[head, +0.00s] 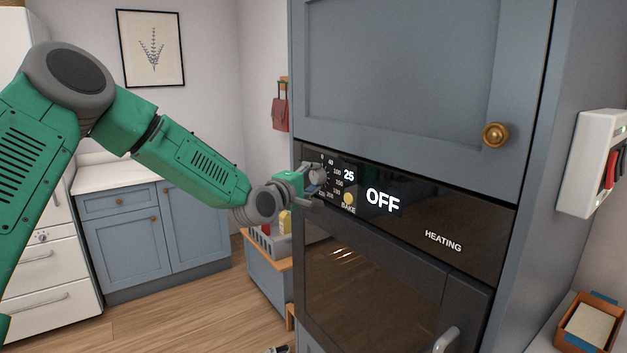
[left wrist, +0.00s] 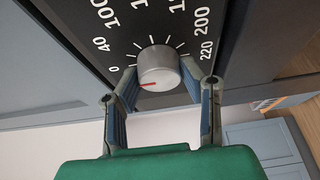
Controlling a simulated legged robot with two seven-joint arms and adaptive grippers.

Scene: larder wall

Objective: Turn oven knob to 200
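The silver oven knob (left wrist: 160,68) sits on the dark control panel (head: 468,222), with a scale from 0 to 220 around it. Its red mark points left, near the 0. In the head view the knob (head: 318,174) is partly covered by my left gripper (head: 312,187). In the left wrist view the fingers of my left gripper (left wrist: 160,80) stand on both sides of the knob, with their tips against its sides. The panel display (head: 382,201) reads OFF, with a small 25 beside the scale. Only a small grey piece, which looks like my right gripper, shows at the bottom edge.
The oven door (head: 370,275) with its handle (head: 445,340) is below the panel. A blue cupboard with a brass knob (head: 496,134) is above. A white switch box (head: 592,162) and an orange tray (head: 562,322) are at the right. Open floor lies at the left.

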